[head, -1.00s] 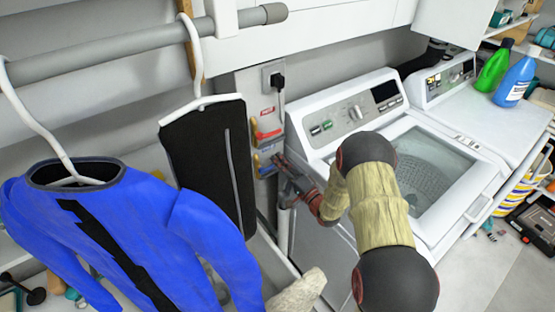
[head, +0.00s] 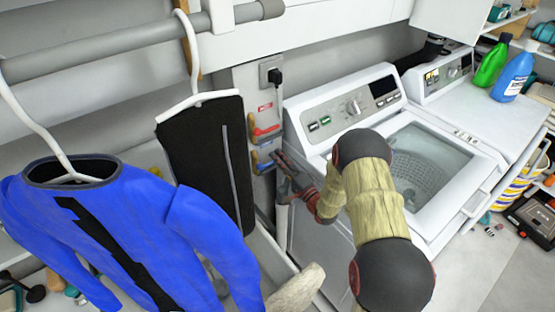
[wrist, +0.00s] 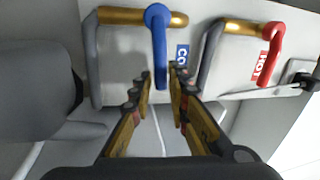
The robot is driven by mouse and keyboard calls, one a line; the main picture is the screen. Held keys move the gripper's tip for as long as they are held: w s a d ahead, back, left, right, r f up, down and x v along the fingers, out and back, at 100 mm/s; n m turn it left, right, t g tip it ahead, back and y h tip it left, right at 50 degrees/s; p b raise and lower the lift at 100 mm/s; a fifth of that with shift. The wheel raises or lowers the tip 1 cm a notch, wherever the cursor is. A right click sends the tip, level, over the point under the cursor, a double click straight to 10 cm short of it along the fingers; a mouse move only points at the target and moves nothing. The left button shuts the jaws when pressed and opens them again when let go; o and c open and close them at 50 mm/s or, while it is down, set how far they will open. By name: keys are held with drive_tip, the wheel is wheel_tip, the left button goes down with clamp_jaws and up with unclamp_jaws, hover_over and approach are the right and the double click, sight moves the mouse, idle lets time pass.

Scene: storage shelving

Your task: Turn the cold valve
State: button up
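The cold valve has a blue lever (wrist: 157,45) on a brass pipe (wrist: 125,17), with a blue label (wrist: 182,57) to its right in the wrist view. In the head view the blue lever (head: 263,167) is low on the wall panel. My gripper (wrist: 161,74) is open, with one fingertip on each side of the lever's lower end. I cannot tell whether either finger touches it. In the head view my gripper (head: 279,163) is just right of the valve and partly covers that area.
A hot valve with a red lever (wrist: 271,52) is right of the cold one, and above it in the head view (head: 265,131). A washing machine (head: 345,105) stands right of the panel. Hanging black trousers (head: 205,160) and a blue shirt (head: 120,230) crowd the left.

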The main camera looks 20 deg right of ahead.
drive_tip(key=shift+o, duration=1.1)
drive_tip(key=shift+r, duration=0.1)
drive_tip(key=v, duration=1.2)
